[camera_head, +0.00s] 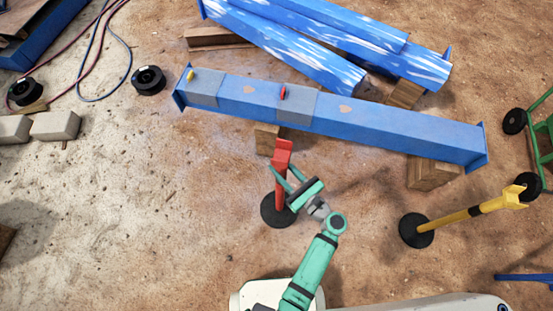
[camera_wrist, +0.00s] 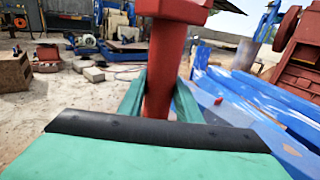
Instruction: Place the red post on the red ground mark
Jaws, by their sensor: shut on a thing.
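The red post (camera_head: 280,186) stands upright on a round black base (camera_head: 270,213), with a wider red head at its top. It also shows close up in the wrist view (camera_wrist: 163,65), where its top runs out of the picture. My gripper (camera_head: 281,182) is shut on the post's shaft, with one green finger on each side; the fingers also show in the wrist view (camera_wrist: 160,98). I cannot tell whether the base touches the ground. I see no red ground mark in either view.
A long blue beam (camera_head: 380,130) lies on wooden blocks (camera_head: 433,172) just beyond the post, with small red (camera_head: 283,93) and yellow (camera_head: 191,76) pieces on it. A yellow post (camera_head: 468,213) stands at right, near a green cart (camera_head: 544,140).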

